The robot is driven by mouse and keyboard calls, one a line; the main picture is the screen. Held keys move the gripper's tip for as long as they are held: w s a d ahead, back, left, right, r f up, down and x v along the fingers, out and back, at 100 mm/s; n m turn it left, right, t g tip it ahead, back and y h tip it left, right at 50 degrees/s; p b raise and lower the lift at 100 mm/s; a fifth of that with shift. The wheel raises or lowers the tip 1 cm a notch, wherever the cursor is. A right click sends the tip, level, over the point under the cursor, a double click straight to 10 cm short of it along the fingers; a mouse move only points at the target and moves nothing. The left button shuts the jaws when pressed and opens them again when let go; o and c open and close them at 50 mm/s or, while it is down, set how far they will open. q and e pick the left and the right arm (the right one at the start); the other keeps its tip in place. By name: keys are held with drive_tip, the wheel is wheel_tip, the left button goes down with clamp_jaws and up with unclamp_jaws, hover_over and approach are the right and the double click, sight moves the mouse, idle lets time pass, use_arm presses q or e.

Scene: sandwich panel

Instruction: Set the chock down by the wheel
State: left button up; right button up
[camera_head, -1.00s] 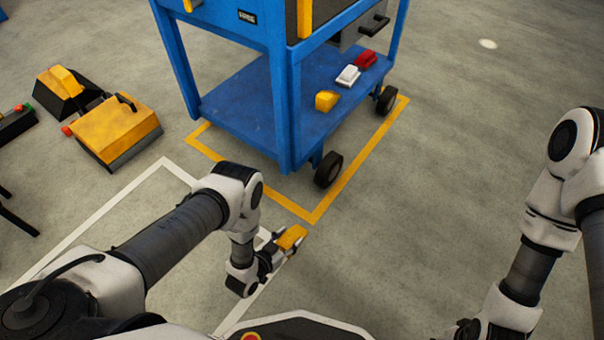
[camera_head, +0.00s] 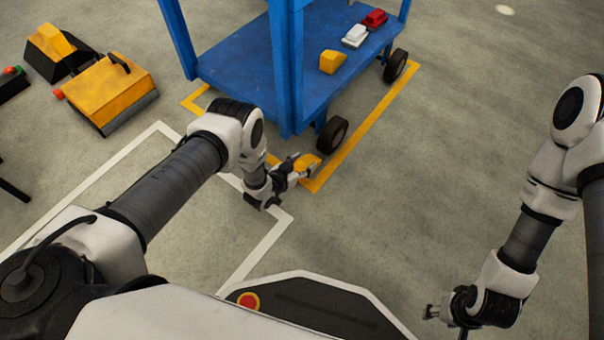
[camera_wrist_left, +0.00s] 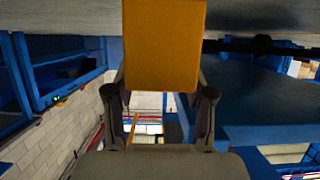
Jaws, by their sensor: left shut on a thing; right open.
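The yellow chock (camera_head: 306,164) is held in my left gripper (camera_head: 300,166), low over the floor close to the near wheel (camera_head: 332,134) of the blue cart. In the left wrist view the chock (camera_wrist_left: 163,45) sits between the two fingers (camera_wrist_left: 160,100). In the head view a small gap shows between chock and wheel; I cannot tell whether the chock touches the floor. My right gripper (camera_head: 442,310) is open and empty at the lower right, far from the cart.
The blue cart (camera_head: 225,90) stands inside a yellow floor outline (camera_head: 355,140). A yellow block (camera_head: 332,61), a white block (camera_head: 354,36) and a red block (camera_head: 375,19) lie on its lower shelf. A yellow-black machine (camera_head: 108,90) stands at left. Floor at right is clear.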

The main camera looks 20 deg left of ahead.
use_arm(q)
drive_tip(key=f+b, duration=0.1)
drive_tip(key=f, duration=0.3)
drive_tip(key=shift+s+b, duration=0.2)
drive_tip(key=shift+b, duration=0.1)
drive_tip(key=shift+r, duration=0.3)
drive_tip(key=shift+f, duration=0.1)
use_arm(e)
wheel_tip(320, 180, down, 3)
drive_tip(key=shift+r, duration=0.2)
use_arm(q)
drive_tip(key=o, duration=1.1)
drive_tip(key=shift+f, duration=0.15)
drive_tip(key=shift+c, duration=0.2)
drive_tip(key=o, duration=0.4)
